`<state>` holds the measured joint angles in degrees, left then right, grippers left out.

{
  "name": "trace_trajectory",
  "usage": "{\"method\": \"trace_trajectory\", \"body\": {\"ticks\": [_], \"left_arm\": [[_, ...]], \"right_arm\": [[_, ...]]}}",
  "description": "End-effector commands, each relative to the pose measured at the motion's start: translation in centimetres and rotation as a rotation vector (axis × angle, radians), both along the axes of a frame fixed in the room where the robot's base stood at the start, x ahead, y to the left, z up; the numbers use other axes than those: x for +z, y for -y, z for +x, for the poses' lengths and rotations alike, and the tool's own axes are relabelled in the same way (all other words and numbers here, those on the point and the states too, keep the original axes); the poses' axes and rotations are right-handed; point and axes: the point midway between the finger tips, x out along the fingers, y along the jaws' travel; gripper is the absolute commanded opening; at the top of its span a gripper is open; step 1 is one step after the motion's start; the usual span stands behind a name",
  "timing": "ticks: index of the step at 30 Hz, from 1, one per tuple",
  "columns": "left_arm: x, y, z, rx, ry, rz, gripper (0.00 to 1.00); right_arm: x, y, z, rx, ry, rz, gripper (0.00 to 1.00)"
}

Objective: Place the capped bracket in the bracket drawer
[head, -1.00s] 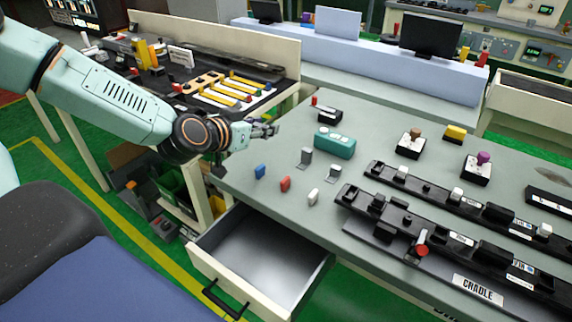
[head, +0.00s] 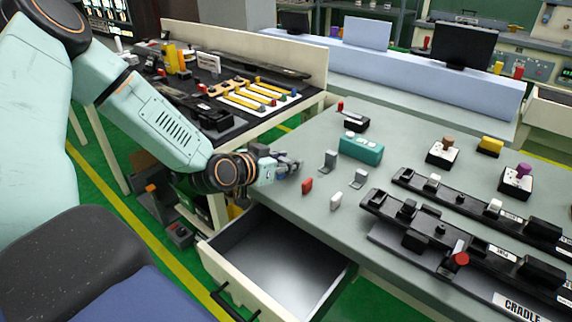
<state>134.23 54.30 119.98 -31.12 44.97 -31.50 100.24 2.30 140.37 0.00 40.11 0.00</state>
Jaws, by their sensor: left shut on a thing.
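My left gripper (head: 288,166) is low over the left edge of the grey-green workbench, at the spot where a small blue piece stood. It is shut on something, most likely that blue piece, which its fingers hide. Two grey L-shaped brackets stand upright on the bench, one (head: 329,161) right of the gripper and one (head: 358,179) nearer the front. Both look plain grey. A small red piece (head: 307,186) and a white piece (head: 336,201) stand near the front edge. The open drawer (head: 225,272) below the edge looks empty. My right gripper is out of view.
A teal box (head: 360,149) stands behind the brackets. Black rails (head: 450,232) and a cradle fill the bench's right side. Small blocks with coloured knobs (head: 442,152) stand farther back. A side table (head: 240,128) with yellow tools lies beyond my left arm.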

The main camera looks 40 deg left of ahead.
Motion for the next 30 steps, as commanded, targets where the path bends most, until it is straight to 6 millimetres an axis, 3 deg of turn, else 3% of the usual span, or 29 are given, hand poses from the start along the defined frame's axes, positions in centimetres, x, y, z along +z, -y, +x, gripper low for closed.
{"method": "trace_trajectory", "body": {"ticks": [11, 12, 19, 30], "left_arm": [[-0.38, -0.01, 0.04, 0.0, 0.001, 0.001, 0.16], [-0.28, -0.02, 0.04, 0.0, 0.001, 0.001, 0.41], [-0.25, -0.01, 0.03, 0.0, 0.001, 0.001, 0.6], [0.12, 0.0, 0.03, 0.0, 0.001, 0.0, 0.6]], "right_arm": [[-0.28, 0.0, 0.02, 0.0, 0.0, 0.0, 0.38], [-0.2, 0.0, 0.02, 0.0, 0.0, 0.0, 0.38], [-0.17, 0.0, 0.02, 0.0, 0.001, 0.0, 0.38], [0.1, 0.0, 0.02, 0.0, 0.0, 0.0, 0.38]]}}
